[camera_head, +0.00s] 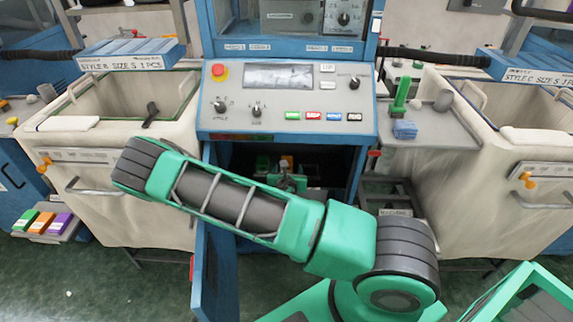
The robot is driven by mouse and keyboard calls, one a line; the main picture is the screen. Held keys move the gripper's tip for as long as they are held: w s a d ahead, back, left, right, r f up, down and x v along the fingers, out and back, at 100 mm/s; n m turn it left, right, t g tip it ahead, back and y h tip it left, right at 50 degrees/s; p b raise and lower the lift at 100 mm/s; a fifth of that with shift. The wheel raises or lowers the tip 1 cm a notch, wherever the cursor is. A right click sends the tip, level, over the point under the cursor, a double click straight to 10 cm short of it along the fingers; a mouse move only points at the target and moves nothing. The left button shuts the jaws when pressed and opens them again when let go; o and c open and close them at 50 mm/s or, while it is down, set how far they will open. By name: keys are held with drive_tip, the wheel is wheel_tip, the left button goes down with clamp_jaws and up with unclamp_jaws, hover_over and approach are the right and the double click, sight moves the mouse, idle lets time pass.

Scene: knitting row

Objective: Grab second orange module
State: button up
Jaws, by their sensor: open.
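One orange module (41,222) lies on a small tray at the far left, between a green module (25,219) and a purple module (59,223). Another orange piece (287,161) shows small inside the dark open cabinet under the control panel, with a green piece (263,163) to its left. My gripper (285,172) is at the cabinet opening, just in front of this orange piece and partly hidden behind my own arm. It is open. I cannot tell whether it touches the orange piece.
The blue cabinet door (214,265) stands open below the control panel (287,95). Large cloth-covered bins stand on the left (110,170) and right (500,180). A grey side shelf (440,128) holds a green tool and a blue block. Green floor shows at the lower left.

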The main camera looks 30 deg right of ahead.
drive_tip(key=shift+n, duration=0.4)
drive_tip(key=x, duration=0.6)
drive_tip(key=shift+w+a+f, duration=0.2)
drive_tip(key=shift+w+f, duration=0.1)
drive_tip(key=shift+x, duration=2.35)
drive_tip(key=shift+c, duration=0.2)
drive_tip(key=c, duration=1.2)
drive_tip(key=shift+o, duration=0.2)
drive_tip(key=shift+r, duration=0.15)
